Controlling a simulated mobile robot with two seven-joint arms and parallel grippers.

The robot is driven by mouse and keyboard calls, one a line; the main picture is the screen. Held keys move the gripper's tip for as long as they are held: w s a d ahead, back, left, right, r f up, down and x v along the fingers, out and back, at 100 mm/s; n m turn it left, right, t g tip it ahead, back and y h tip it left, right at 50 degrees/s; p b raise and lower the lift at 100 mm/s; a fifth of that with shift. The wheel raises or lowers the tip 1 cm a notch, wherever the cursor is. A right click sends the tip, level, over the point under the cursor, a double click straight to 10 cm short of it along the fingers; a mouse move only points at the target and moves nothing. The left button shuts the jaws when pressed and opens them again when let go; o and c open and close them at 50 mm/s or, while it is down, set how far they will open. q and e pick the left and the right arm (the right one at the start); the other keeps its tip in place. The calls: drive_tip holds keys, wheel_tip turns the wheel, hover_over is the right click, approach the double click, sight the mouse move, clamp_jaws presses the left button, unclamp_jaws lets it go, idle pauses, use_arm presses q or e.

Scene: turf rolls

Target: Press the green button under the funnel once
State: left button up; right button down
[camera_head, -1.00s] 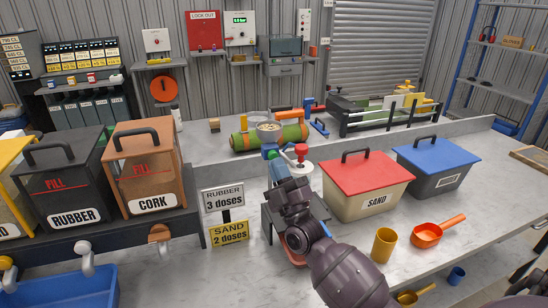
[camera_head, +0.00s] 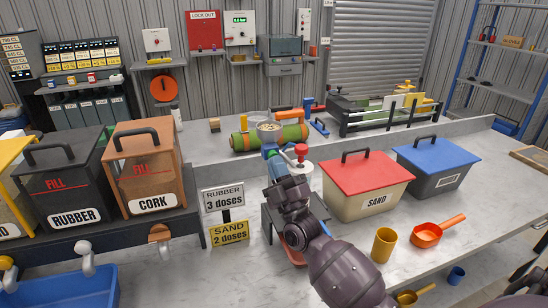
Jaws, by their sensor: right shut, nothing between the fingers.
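A grey round funnel (camera_head: 268,126) with pale granules in it stands at the middle of the bench, in front of a green roll. My right arm reaches up from the lower right, and my right gripper (camera_head: 269,149) is at the funnel's near side, just below its rim. The gripper is shut with nothing in it. I cannot tell whether it touches anything there. The green button does not show; my gripper and wrist cover the area under the funnel. My left gripper is out of view.
A red knob (camera_head: 301,149) on a white body stands close to the right of my gripper. The red-lidded sand bin (camera_head: 367,180) is further right. Dose signs (camera_head: 223,199) stand left of my wrist.

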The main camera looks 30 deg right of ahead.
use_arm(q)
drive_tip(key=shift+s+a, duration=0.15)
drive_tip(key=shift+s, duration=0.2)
use_arm(e)
drive_tip(key=shift+w+d+r, duration=0.15)
drive_tip(key=shift+w+r, duration=0.1)
drive_tip(key=shift+r, duration=0.3)
idle(1.4)
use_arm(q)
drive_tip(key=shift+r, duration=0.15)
use_arm(e)
drive_tip(key=shift+s, duration=0.1)
use_arm(q)
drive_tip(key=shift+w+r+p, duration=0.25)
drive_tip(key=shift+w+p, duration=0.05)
drive_tip(key=shift+p, duration=0.05)
use_arm(e)
drive_tip(key=shift+f, duration=0.1)
drive_tip(key=shift+s, duration=0.1)
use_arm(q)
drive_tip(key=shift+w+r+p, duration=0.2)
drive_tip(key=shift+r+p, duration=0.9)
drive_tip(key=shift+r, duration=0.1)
use_arm(e)
drive_tip(key=s, duration=0.1)
drive_tip(key=s+a, duration=0.1)
drive_tip(key=s, duration=0.2)
drive_tip(key=shift+s+a+f, duration=0.2)
drive_tip(key=shift+s+f, duration=0.15)
drive_tip(key=shift+f, duration=0.05)
